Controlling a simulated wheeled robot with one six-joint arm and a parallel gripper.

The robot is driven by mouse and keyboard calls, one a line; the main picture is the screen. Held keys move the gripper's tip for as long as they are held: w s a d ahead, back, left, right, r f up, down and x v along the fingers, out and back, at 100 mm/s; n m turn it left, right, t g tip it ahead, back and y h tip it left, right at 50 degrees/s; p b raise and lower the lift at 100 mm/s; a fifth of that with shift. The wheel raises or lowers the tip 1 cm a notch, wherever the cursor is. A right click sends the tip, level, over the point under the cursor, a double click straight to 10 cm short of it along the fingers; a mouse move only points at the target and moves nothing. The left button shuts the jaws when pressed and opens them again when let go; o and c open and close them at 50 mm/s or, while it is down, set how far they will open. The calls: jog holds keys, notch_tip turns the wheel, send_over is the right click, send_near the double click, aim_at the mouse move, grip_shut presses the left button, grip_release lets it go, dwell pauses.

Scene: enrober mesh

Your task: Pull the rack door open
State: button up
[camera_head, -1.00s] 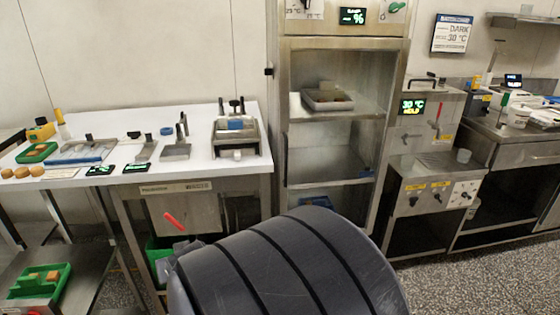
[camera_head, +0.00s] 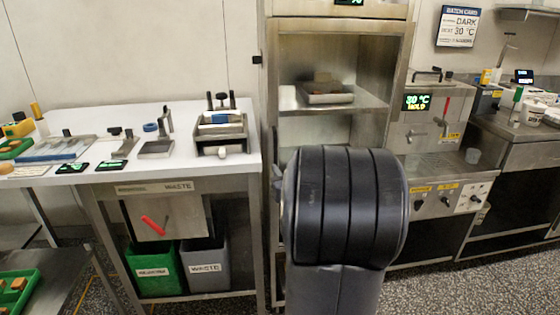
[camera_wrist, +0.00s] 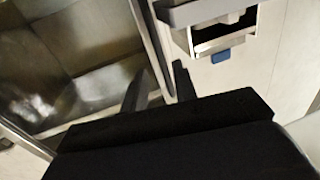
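The rack (camera_head: 390,75) is a tall steel cabinet in the middle of the head view, with shelves visible inside its front. I cannot tell clearly where its door panel sits; the lower front is hidden behind my dark arm. In the wrist view, the rack's interior (camera_wrist: 70,60) shows at the left, bordered by a slanted metal edge strip (camera_wrist: 150,45). My gripper (camera_wrist: 160,86) has its two dark fingers apart, one on each side of the lower end of that strip. Contact is not clear. In the head view the fingers are mostly hidden by my arm.
A white worktable (camera_head: 185,160) with tools and trays stands left of the rack, above a green bin (camera_head: 152,270) and a grey bin (camera_head: 205,265). A steel machine (camera_head: 435,125) stands close on the right. A tray (camera_head: 325,97) sits on the rack's shelf.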

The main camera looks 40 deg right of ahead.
aim_at(276, 160)
jog(key=x, duration=0.6)
jog(key=shift+w+d, duration=0.1)
jog(key=shift+w, duration=0.3)
jog(key=shift+c, duration=0.5)
grip_shut()
